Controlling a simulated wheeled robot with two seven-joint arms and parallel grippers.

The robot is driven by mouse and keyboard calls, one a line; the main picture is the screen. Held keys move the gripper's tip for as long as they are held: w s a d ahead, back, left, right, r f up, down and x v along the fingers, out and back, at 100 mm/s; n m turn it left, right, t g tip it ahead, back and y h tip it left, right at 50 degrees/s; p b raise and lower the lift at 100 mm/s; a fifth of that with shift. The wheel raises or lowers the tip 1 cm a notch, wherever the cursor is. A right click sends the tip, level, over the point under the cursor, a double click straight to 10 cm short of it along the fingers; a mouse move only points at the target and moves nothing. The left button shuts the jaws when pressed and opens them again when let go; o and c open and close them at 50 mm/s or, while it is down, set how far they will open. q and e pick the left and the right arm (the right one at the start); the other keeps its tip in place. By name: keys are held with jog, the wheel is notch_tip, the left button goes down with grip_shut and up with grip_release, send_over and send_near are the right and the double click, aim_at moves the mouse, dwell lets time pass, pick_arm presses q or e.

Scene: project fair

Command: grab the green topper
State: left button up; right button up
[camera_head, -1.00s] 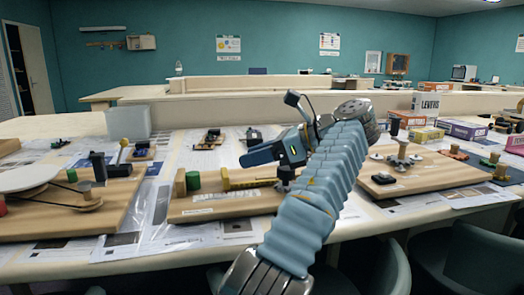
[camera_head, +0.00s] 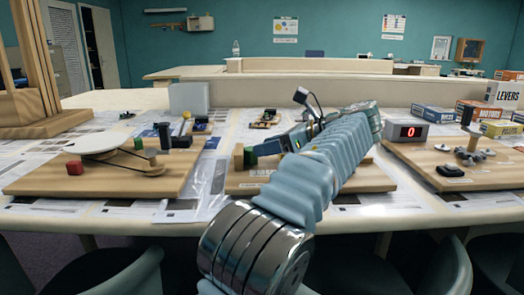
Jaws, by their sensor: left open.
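The green topper (camera_head: 250,157) is a small green piece on the middle wooden board (camera_head: 245,185), right beside an upright wooden block (camera_head: 238,157). My left gripper (camera_head: 264,149) is open, its blue-grey fingers pointing left at the green topper and partly overlapping it in the picture. I cannot tell whether they touch it or are around it. My left arm crosses from the bottom middle and hides much of that board. My right gripper is not in view.
A wooden tower (camera_head: 35,110) stands far left. Chairs stand in front.

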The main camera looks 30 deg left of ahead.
aim_at(251, 156)
pick_arm(q)
jog(key=shift+x, duration=1.25)
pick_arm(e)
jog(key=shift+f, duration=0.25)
pick_arm(q)
jog(key=shift+r, duration=0.1)
